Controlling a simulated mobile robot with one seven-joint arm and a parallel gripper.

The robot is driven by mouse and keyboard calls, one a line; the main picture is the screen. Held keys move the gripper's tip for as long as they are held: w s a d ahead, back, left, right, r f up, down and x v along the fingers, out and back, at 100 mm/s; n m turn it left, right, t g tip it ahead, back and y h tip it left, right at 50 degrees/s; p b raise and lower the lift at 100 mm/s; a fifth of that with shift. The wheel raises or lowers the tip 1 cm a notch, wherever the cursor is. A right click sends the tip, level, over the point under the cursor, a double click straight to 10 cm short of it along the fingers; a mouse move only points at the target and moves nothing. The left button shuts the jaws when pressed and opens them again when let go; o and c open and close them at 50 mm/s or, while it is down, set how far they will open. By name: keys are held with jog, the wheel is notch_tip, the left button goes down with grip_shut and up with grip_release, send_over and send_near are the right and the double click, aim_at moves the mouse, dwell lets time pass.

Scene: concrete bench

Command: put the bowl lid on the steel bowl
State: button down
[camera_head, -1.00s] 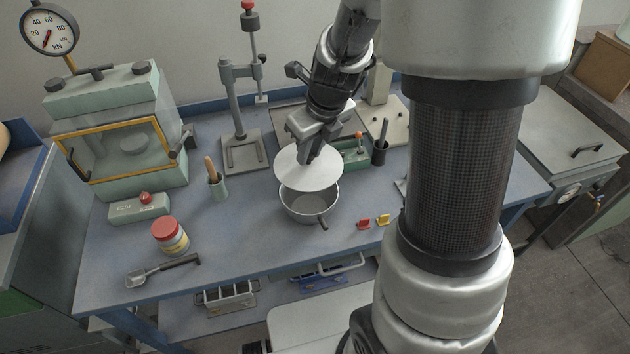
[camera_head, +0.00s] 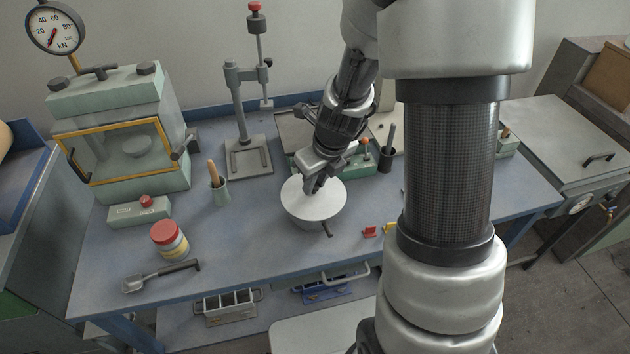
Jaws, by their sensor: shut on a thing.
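The bowl lid (camera_head: 316,201) is a pale grey round disc in the middle of the blue bench. It lies over the mouth of the steel bowl (camera_head: 304,221) and hides the bowl's inside. Only the bowl's lower wall and its dark handle at the front show. The lid looks level and seems to be on the rim, but I cannot tell whether it touches all round. My gripper (camera_head: 310,187) is above the lid, pointing down, shut on the lid's top near its centre. The fingertips are partly hidden by the gripper body.
A red-lidded jar (camera_head: 169,239) and a scoop (camera_head: 160,276) lie left of the bowl. Small red (camera_head: 370,231) and yellow (camera_head: 391,227) pieces lie to the right. A grey stand (camera_head: 247,155) is behind.

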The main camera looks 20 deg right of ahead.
jog(key=shift+f, duration=0.35)
jog(key=c, duration=1.5)
grip_release()
jog(key=shift+c, duration=0.2)
